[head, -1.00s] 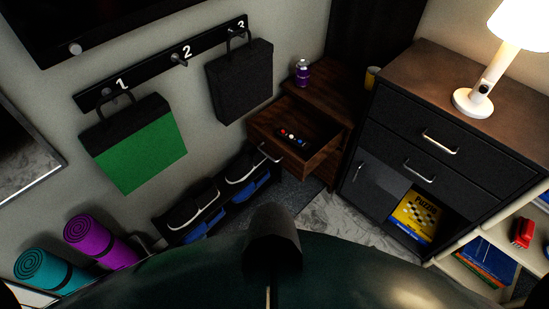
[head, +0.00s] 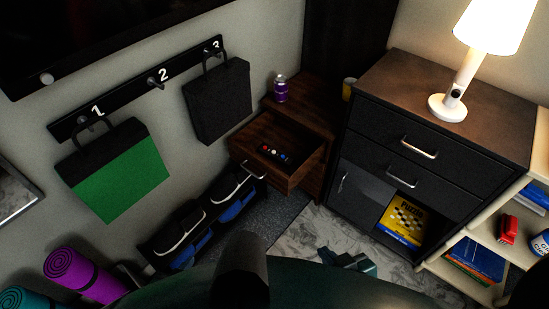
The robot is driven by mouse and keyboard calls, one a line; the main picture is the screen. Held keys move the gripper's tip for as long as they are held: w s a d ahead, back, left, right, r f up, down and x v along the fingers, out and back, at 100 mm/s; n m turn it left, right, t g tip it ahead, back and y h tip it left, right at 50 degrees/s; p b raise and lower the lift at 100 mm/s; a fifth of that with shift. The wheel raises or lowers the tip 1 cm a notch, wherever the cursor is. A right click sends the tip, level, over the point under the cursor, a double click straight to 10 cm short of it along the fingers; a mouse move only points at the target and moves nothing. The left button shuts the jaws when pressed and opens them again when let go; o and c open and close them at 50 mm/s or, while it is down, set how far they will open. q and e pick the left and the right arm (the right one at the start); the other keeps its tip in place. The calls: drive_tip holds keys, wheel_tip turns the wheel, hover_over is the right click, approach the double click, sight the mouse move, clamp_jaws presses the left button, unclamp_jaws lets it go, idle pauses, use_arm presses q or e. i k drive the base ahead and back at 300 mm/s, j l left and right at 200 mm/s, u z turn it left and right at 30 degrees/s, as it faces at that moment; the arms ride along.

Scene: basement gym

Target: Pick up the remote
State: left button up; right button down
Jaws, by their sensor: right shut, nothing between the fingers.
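The remote (head: 272,153) is a dark, slim thing with red, white and blue buttons. It lies inside the open drawer (head: 295,177) of the brown wooden cabinet, in the middle of the head view. My right gripper (head: 345,261) shows at the bottom, right of centre, over the grey rug. It is teal, shut and empty, below and to the right of the drawer, well apart from the remote. My left gripper is not in view.
A purple bottle (head: 281,89) and a yellow cup (head: 348,88) stand on the cabinet. A black dresser (head: 455,150) with a lit lamp (head: 461,75) is close on the right. Bags (head: 218,100) hang at left above a shoe rack (head: 160,250). The grey rug (head: 310,235) has free room.

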sight(288, 160)
drive_tip(key=i+l+z, duration=0.1)
drive_tip(key=i+z, duration=0.35)
drive_tip(key=i, duration=0.2)
drive_tip(key=i+j+z, duration=0.15)
drive_tip(key=i+z, duration=0.25)
drive_tip(key=i, duration=0.25)
